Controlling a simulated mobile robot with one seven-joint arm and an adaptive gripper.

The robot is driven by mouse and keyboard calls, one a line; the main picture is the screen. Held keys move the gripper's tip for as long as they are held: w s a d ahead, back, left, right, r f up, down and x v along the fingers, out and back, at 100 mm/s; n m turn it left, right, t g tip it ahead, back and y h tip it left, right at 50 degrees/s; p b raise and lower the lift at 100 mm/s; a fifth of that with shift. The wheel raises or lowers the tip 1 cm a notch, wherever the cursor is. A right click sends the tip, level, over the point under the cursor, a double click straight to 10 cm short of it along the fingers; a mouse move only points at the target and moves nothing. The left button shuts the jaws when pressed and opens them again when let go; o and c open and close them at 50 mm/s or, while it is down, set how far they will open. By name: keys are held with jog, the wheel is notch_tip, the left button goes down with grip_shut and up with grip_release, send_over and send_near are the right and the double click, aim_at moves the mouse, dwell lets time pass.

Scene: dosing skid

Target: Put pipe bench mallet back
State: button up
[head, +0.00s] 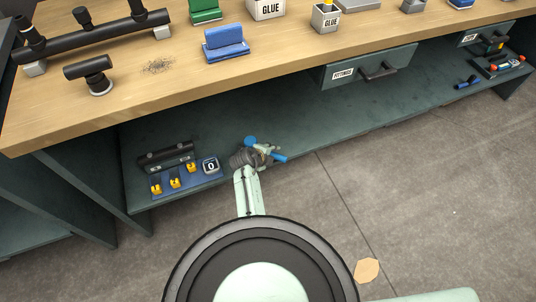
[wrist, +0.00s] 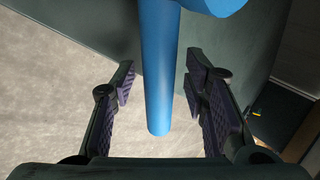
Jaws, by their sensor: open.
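A blue mallet shows at the lower shelf in the head view, its round head (head: 250,141) left of my gripper and its handle (head: 280,158) to the right. My gripper (head: 264,150) is small and partly hidden there by my own arm. In the wrist view the blue handle (wrist: 159,75) runs down between the fingers of my gripper (wrist: 160,85), with part of the head at the top edge. The fingers are open, with a gap on each side of the handle. I cannot tell whether the mallet rests on the shelf.
The lower shelf (head: 330,125) holds a blue tray (head: 205,180) with yellow-black parts at left, and tools (head: 495,68) at far right. Above is the wooden bench top (head: 130,118) with a black pipe assembly (head: 95,36), a black tee (head: 88,67) and a blue block (head: 226,44). A labelled drawer (head: 345,74) hangs beneath.

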jog(key=v, duration=1.2)
jog(key=shift+r+b, duration=0.15)
jog(key=shift+b, duration=0.2)
